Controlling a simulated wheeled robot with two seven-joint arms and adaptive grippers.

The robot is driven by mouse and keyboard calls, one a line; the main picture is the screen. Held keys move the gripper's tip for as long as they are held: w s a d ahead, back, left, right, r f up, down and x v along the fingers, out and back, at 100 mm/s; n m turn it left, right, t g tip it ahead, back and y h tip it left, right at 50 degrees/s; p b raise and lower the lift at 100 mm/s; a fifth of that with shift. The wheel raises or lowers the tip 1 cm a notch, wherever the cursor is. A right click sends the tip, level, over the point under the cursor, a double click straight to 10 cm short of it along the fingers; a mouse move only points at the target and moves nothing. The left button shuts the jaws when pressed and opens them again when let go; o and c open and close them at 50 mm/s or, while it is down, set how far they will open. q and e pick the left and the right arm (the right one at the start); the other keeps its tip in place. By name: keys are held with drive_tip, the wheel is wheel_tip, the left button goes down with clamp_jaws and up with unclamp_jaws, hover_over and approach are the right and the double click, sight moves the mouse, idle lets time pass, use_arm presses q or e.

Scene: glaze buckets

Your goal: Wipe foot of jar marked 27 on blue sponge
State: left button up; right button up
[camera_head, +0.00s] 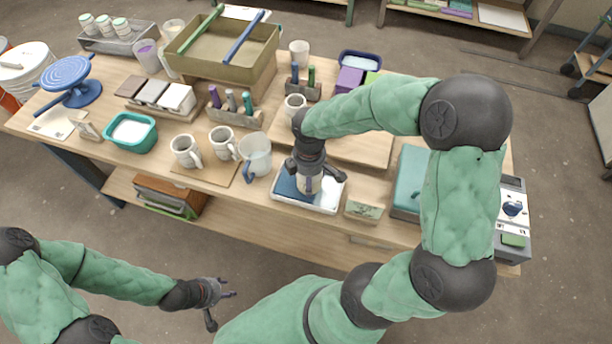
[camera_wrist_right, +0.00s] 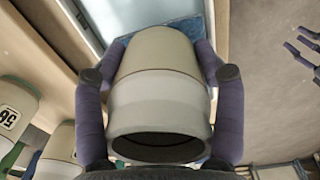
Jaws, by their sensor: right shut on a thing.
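My right gripper (camera_head: 308,172) is shut on a pale grey jar (camera_head: 308,184), upright over the white tray (camera_head: 328,196) with the blue sponge (camera_head: 287,187). In the right wrist view the jar (camera_wrist_right: 160,95) sits between the two dark fingers, its open mouth toward the camera. Blue sponge (camera_wrist_right: 118,48) shows behind it. Its foot is hidden, so I cannot tell whether it touches the sponge. No number shows on the jar. My left gripper (camera_head: 221,304) is open and empty, in front of the table and well away from the tray.
A clear pitcher (camera_head: 256,155) and two mugs (camera_head: 185,151) stand left of the tray. A vessel labelled with a number (camera_wrist_right: 12,118) shows in the wrist view.

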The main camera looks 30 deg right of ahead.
drive_tip(key=shift+w+a, duration=1.15)
drive_tip(key=shift+w, duration=0.2)
drive_tip(key=shift+w+a, duration=1.15)
drive_tip(key=shift+w, duration=0.15)
wheel_tip(320, 180, up, 7)
drive_tip(key=p, duration=0.6)
